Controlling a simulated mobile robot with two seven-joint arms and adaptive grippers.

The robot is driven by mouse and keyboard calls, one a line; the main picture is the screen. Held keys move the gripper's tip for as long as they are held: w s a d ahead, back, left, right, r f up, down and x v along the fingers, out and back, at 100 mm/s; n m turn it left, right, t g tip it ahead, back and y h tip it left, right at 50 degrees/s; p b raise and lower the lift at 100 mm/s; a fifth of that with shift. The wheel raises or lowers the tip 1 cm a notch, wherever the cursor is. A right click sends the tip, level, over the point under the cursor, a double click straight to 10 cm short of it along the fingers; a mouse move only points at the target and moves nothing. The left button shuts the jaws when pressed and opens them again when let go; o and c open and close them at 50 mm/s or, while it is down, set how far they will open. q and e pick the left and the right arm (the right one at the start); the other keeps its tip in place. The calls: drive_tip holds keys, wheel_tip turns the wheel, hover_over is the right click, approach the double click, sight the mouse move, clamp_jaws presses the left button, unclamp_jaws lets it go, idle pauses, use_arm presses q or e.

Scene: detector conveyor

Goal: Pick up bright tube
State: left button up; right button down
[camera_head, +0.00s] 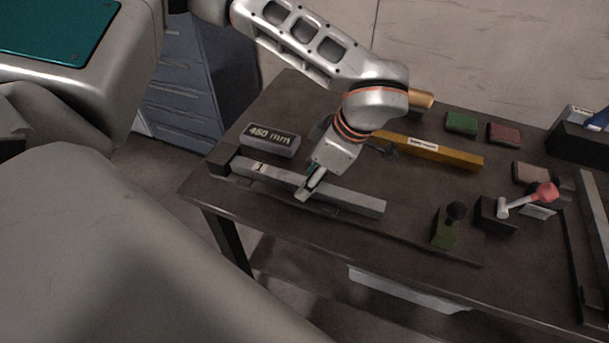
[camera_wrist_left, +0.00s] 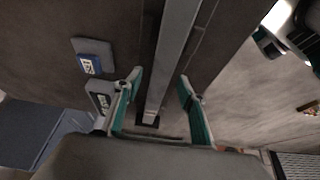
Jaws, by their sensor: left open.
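The bright tube (camera_head: 355,201) is a long pale grey square bar lying on the dark table, running from the black end block at left toward the front right. In the left wrist view the tube (camera_wrist_left: 178,45) runs lengthwise between the two green-padded fingers. My left gripper (camera_head: 306,193) points down over the middle of the tube; its fingers hide a short part of it. In the left wrist view this gripper (camera_wrist_left: 160,83) is open, one finger on each side of the tube, with gaps visible. I cannot tell how deep the fingers reach. My right gripper is not in view.
A "460 mm" block (camera_head: 270,140) stands behind the tube's left end. A yellow bar (camera_head: 447,155) lies behind the arm. Green (camera_head: 461,123) and red (camera_head: 503,133) blocks, a red-knobbed lever (camera_head: 545,193) and a black-knobbed green block (camera_head: 443,234) are to the right.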

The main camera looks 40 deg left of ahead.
use_arm(q)
drive_tip(key=shift+a+f, duration=0.25)
drive_tip(key=shift+f, duration=0.4)
clamp_jaws()
drive_tip(key=shift+r, duration=0.1)
drive_tip(key=shift+r, duration=0.1)
